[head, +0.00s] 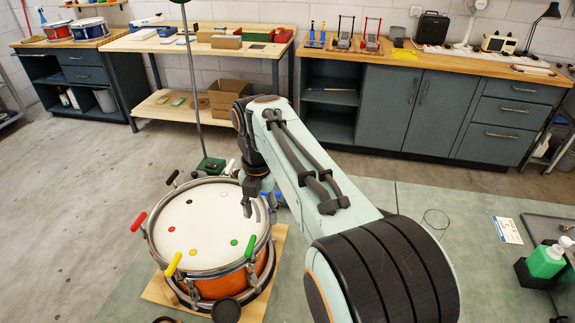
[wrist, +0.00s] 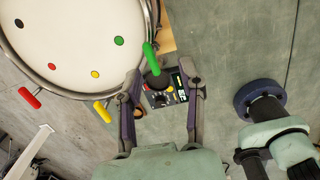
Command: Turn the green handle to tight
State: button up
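The drum (head: 207,270) has a white head, an orange shell and a metal rim with several coloured handles. The green handle (head: 250,246) stands at the rim on the drum's near right side. In the wrist view the green handle (wrist: 150,58) shows near the left fingertip, its upper end towards the drum. My gripper (wrist: 161,66) is open, with its fingers spread wide and nothing held between them. In the head view my gripper (head: 248,207) hangs over the right part of the drum, farther back than the green handle. No tight mark can be read.
Red (head: 138,222) and yellow (head: 173,264) handles stick up along the left and near rim. A dark box with knobs (wrist: 160,97) lies beyond my fingers in the wrist view. A green bottle (head: 546,261) stands far right. The bench between is mostly clear.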

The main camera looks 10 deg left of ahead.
aim_at(250, 244)
jog(key=s+a+f, duration=0.1)
jog(key=a+f, duration=0.1)
jog(key=shift+s+a+f+n, duration=0.1)
jog(key=shift+s+f+n, duration=0.2)
jog(key=shift+s, duration=0.05)
notch_tip(250, 244, down, 6)
jog(key=shift+f, duration=0.1)
grip_shut()
